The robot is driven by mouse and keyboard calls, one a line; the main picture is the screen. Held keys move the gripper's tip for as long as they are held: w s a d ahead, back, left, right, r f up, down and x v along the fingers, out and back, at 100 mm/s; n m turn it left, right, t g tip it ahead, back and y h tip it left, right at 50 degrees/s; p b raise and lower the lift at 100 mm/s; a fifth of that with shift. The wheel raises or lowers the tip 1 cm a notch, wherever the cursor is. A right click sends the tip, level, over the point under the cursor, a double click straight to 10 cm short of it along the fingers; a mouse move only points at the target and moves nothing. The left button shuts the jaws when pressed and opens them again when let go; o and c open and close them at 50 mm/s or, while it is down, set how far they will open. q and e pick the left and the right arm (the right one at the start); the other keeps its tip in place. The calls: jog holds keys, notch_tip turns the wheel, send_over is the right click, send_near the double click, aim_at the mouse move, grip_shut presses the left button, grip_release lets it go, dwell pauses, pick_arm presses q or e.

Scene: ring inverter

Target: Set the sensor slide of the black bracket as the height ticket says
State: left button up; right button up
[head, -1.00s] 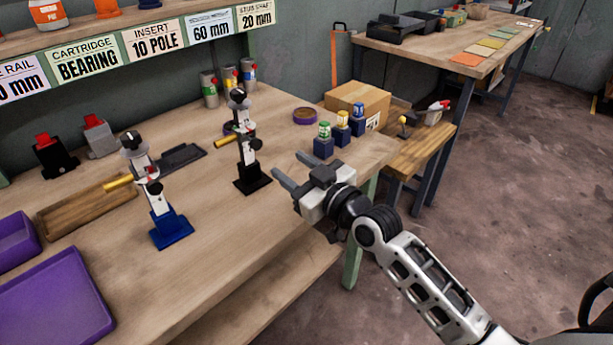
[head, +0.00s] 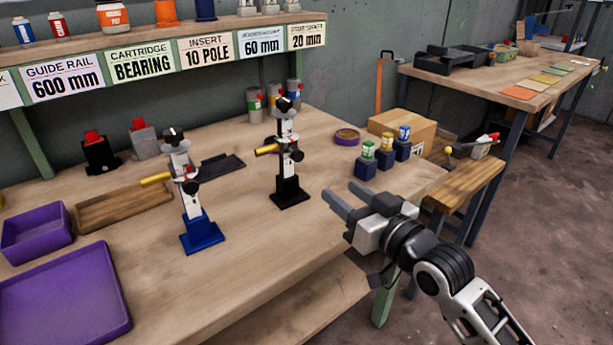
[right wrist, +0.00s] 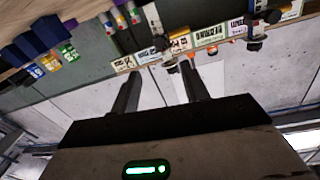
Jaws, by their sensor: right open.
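The black bracket (head: 290,190) stands upright on the workbench, with a black base, a white scaled post, a slide with a yellow-tipped cylinder, and a black knob on top. A similar bracket with a blue base (head: 201,232) stands to its left. My right gripper (head: 343,204) is open and empty, to the right of the black bracket and apart from it, near the bench's right edge. Its two fingers also show in the right wrist view (right wrist: 158,95). Cards hang on the shelf edge, among them a "60 mm" card (head: 262,44) and a "20 mm" card (head: 306,36). My left gripper is out of view.
Purple trays (head: 68,297) and a wooden tray (head: 122,208) lie at the left. Small dark blue blocks with coloured tops (head: 366,167) stand behind my right gripper, before a cardboard box (head: 402,126). The bench is clear in front of the black bracket.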

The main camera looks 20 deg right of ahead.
aim_at(299, 156)
jog(key=x, duration=1.5)
jog(key=shift+w+a, duration=0.1)
jog(key=shift+w, duration=0.3)
jog(key=shift+c, duration=0.4)
grip_shut()
jog(key=shift+r+p, duration=0.3)
jog(key=shift+p, duration=0.55)
jog(key=shift+f, duration=0.1)
jog(key=shift+o, duration=0.4)
grip_release()
